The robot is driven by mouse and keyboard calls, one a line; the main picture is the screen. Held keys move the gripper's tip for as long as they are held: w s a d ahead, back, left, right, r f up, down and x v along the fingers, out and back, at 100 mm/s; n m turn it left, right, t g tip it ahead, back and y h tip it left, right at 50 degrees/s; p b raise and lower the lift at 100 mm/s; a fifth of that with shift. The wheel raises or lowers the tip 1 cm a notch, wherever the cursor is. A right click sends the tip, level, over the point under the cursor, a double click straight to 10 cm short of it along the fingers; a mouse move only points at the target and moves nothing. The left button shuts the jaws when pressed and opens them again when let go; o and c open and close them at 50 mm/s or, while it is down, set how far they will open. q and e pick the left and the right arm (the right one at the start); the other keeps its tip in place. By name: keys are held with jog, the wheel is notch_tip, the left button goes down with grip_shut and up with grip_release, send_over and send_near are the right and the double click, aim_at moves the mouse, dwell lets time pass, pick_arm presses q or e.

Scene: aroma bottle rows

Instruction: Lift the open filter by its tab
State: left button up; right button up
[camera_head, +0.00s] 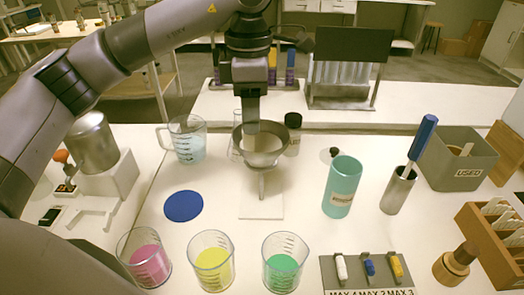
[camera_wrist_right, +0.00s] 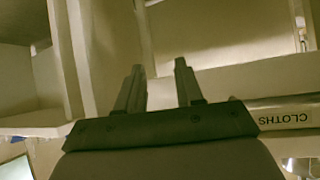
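My left gripper (camera_head: 251,122) points straight down over a metal funnel (camera_head: 262,158) on a stand, in the head view. A pale upright strip shows directly below its fingers, inside the funnel's rim. I cannot tell whether this is the filter's tab or part of a finger, or whether the fingers are closed on it. No open filter can be clearly made out. In the right wrist view, my right gripper (camera_wrist_right: 158,83) has its two fingers apart with nothing between them, away from the worktable.
A measuring jug (camera_head: 186,140) stands left of the funnel, and a dark-capped bottle (camera_head: 293,132) close behind it. Pink, yellow and green beakers line the front. A teal cup (camera_head: 342,188) and a grey "USED" bin (camera_head: 458,160) stand right. A "CLOTHS" label (camera_wrist_right: 284,118) shows near the right gripper.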

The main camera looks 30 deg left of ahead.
pick_arm(q)
jog(key=shift+f, duration=1.95)
grip_shut()
pick_arm(e)
jog(key=shift+s+d+f, duration=0.1)
jog(key=shift+d+f, duration=0.05)
pick_arm(q)
jog(key=shift+w+r, duration=0.1)
jog(key=shift+r, duration=0.1)
